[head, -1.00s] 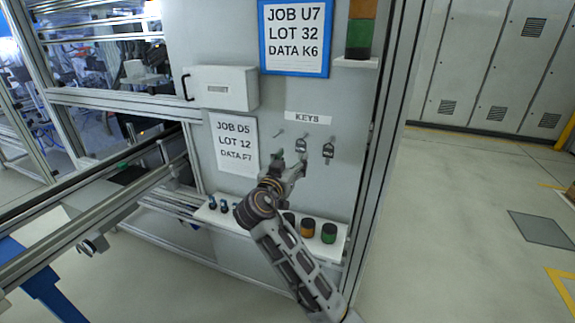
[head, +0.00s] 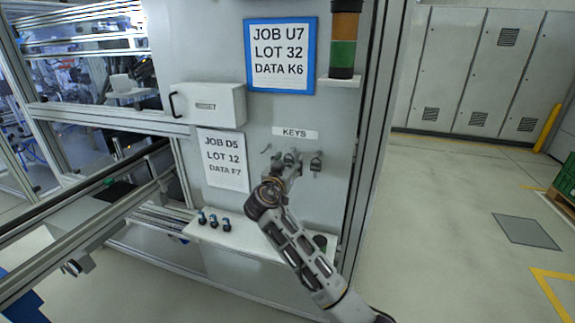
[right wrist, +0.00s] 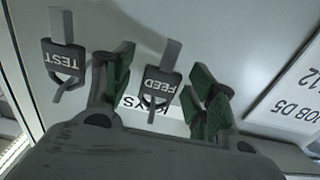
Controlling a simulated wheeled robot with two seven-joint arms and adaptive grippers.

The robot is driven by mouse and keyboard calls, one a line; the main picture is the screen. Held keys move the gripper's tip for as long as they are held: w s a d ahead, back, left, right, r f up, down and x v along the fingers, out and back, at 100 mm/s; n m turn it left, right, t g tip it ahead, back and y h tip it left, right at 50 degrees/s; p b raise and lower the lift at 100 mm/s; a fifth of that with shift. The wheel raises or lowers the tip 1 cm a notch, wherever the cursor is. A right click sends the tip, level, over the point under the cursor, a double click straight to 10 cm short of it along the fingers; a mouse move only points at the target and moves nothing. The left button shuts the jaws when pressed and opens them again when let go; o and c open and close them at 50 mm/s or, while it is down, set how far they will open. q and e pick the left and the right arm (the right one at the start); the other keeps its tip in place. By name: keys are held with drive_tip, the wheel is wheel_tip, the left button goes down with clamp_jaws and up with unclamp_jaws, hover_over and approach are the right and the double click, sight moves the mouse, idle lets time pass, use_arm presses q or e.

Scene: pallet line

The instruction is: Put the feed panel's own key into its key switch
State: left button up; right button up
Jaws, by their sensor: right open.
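The key tagged FEED (right wrist: 157,86) hangs on the white panel under the KEYS label; in the head view its upper part (head: 290,156) shows just above my right gripper. My right gripper (head: 287,170) is in front of the panel. In the right wrist view its two green-padded fingers (right wrist: 163,90) are spread, one on each side of the FEED key, with gaps between. The key tagged TEST (right wrist: 62,62) hangs beside it, outside the fingers, and shows to the right in the head view (head: 316,163). I cannot make out the key switch. My left gripper is not in view.
A small hook or peg (head: 266,149) stands left of the keys. Below, a white shelf (head: 245,238) holds several small blue-black parts (head: 213,220). A white box (head: 207,104) with a black handle projects at upper left. A stack light (head: 343,45) stands upper right.

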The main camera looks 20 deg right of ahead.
sight(288, 161)
drive_tip(key=c, duration=1.1)
drive_tip(key=o, duration=0.3)
drive_tip(key=shift+c, duration=1.3)
drive_tip(key=shift+r, duration=0.6)
drive_tip(key=shift+s+a, duration=0.1)
drive_tip(key=shift+a, duration=0.05)
drive_tip(key=shift+b+v, duration=0.5)
drive_tip(key=shift+v, duration=0.85)
drive_tip(key=shift+s+a, duration=0.15)
drive_tip(key=shift+s, duration=0.1)
